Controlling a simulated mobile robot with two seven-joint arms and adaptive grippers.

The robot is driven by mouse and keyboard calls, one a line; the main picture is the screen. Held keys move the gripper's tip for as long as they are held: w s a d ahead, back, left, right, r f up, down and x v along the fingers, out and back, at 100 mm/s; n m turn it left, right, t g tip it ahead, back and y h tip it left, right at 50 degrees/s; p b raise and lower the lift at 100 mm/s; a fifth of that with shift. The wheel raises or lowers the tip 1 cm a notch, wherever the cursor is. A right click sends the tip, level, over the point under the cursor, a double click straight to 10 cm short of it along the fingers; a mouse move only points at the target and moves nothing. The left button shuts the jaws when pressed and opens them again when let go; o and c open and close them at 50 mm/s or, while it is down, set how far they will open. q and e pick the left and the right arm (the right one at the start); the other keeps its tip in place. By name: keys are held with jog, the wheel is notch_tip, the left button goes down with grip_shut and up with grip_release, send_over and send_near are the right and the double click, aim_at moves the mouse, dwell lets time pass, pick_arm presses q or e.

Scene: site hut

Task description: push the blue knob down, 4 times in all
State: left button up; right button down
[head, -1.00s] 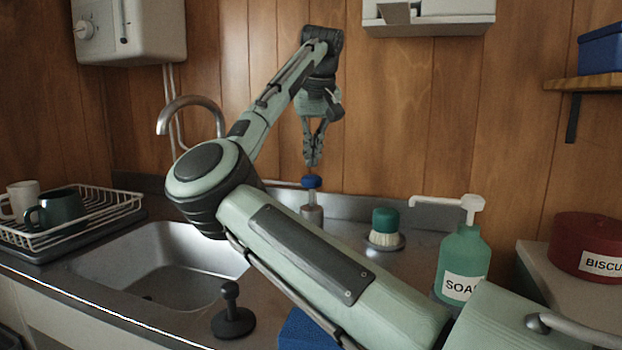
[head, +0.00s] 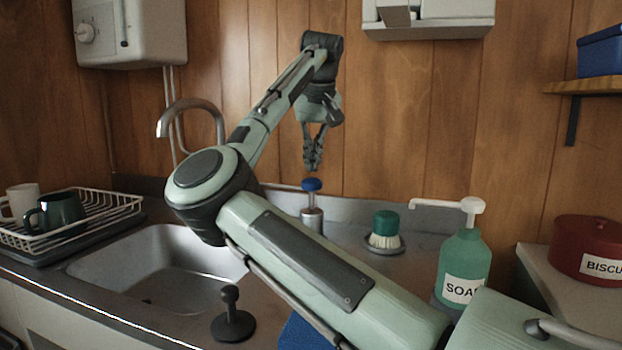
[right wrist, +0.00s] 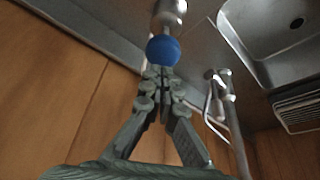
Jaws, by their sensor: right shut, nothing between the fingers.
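The blue knob (head: 312,185) tops a short metal dispenser (head: 312,218) at the back of the sink counter; a bit of thin stem shows beneath the knob. My right gripper (head: 313,169) points down just above the knob, its fingers closed together and empty. In the head view a small gap seems to show between fingertips and knob. In the right wrist view the blue knob (right wrist: 163,50) lies right at the tips of my right gripper (right wrist: 160,72); whether they touch cannot be told there. My left gripper is not in view.
The sink (head: 150,265) and tap (head: 190,103) are left of the dispenser. A green brush (head: 385,232) and soap bottle (head: 462,262) stand to the right. A black plunger-like object (head: 232,318) stands in front. A dish rack (head: 100,212) holds mugs.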

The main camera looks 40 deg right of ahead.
aim_at(312, 179)
dwell(0.5)
jog(key=shift+f, duration=0.15)
jog(key=shift+f+b, duration=1.15)
jog(key=shift+f, duration=1.25)
notch_tip(312, 179, up, 3)
jog(key=p, duration=0.2)
jog(key=shift+f+p, duration=0.2)
jog(key=shift+p, duration=0.2)
jog(key=shift+r, duration=0.3)
jog(key=shift+r+p, duration=0.35)
jog(key=shift+r, duration=0.55)
